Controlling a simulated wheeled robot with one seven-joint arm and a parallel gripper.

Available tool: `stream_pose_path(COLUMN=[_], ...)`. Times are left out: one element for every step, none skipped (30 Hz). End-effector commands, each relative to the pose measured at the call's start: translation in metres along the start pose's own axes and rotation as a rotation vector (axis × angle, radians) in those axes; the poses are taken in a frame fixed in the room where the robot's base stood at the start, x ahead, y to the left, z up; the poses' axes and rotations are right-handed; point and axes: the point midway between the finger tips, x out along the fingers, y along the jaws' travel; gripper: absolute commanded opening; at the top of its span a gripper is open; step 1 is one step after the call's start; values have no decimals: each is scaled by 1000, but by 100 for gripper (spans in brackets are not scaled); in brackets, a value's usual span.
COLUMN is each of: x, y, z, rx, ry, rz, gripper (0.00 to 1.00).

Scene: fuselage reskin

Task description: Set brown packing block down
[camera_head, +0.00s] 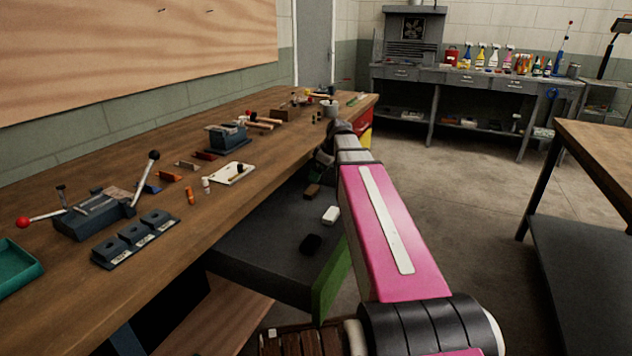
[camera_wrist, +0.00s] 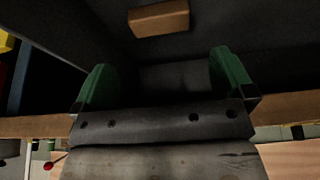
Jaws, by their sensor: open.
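The brown packing block (camera_wrist: 158,19) lies on the dark surface in the wrist view, beyond my fingertips. In the head view the brown block (camera_head: 312,191) lies on the black surface of the open drawer (camera_head: 270,240), below the bench top. My gripper (camera_wrist: 160,78) is open, with its two green fingers apart and nothing between them. The block is apart from both fingers. In the head view my arm hides most of the gripper, near the drawer's far end.
A white block (camera_head: 331,215) and a black block (camera_head: 311,244) lie nearer in the drawer. The wooden bench (camera_head: 120,185) above carries a vise-like fixture (camera_head: 95,212), a white board (camera_head: 231,173) and several small parts. Another table (camera_head: 600,150) stands right, with clear floor between.

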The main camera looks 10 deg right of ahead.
Motion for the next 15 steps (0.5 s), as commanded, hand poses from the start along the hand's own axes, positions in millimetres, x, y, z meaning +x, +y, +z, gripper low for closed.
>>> stream_pose_path(x=[-8,-12,-17,-21,-24,-27,-29,-31,-33,-34,-35,-35,-36,-36,-36], y=[0,0,0,0,0,0,0,0,0,0,0,0,0,0,0], z=[0,0,0,0,0,0,0,1,1,0,0,0,0,0,0], rx=[0,0,0,0,1,1,1,1,1,1,1,1,1,1,1], ry=[0,0,1,1,1,0,0,0,0,0,0,0,0,0,0], rz=[1,1,1,1,1,0,0,0,0,0,0,0,0,-1,-1], gripper=[100,100,100,100,100,100,100,100,100,100,100,100,100,100,100])
